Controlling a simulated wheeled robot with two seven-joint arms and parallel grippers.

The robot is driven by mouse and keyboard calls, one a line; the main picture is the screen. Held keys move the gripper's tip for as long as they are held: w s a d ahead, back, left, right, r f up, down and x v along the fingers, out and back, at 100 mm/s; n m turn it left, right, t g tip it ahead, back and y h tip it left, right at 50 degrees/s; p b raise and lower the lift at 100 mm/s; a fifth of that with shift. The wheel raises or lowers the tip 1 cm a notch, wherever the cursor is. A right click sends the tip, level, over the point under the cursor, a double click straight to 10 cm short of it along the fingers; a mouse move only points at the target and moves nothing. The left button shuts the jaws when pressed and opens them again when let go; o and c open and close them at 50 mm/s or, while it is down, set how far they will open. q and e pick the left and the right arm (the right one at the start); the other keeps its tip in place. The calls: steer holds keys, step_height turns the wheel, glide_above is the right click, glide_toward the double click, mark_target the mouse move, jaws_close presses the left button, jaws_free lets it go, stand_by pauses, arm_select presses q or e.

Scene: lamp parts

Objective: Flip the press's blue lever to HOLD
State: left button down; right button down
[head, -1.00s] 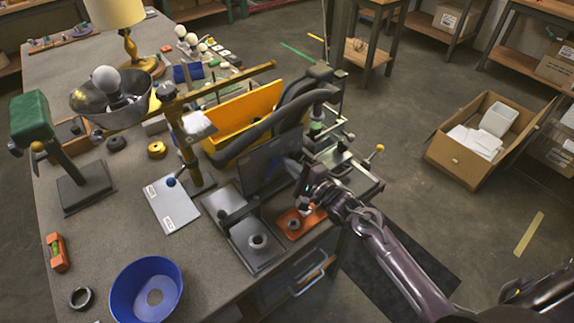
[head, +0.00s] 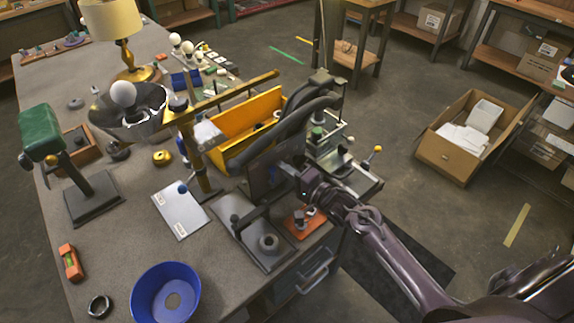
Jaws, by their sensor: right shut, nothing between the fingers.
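A small blue knob (head: 182,188), which looks like the lever's end, sits at the upper edge of a light grey plate (head: 184,212) on the bench. The plate carries two small white labels, too small to read. A brass post (head: 197,165) with a long bar stands just behind it. My right gripper (head: 284,168) is shut and empty, in front of a dark upright panel, well right of the blue knob and apart from it. Its fingertips are small and partly lost against the panel. My left gripper is out of view.
A black fixture (head: 240,222) and an orange plate (head: 298,222) lie between gripper and bench front. A yellow bin (head: 245,122) and thick dark hoses stand behind. A green-headed stand (head: 90,195) and blue bowl (head: 165,297) are at left.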

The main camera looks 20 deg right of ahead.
steer(key=n, duration=0.1)
steer(key=a, duration=0.1)
steer(key=n+p, duration=0.1)
steer(key=shift+s+a+r+n, duration=0.15)
steer(key=shift+s+r+n, duration=0.1)
steer(key=shift+r+n, duration=0.05)
steer(key=shift+s+a+n+p, duration=0.3)
steer(key=shift+a+n, duration=0.35)
steer(key=shift+n, duration=0.35)
steer(key=shift+a, duration=0.2)
steer(key=shift+a, duration=0.2)
steer(key=shift+s, duration=0.1)
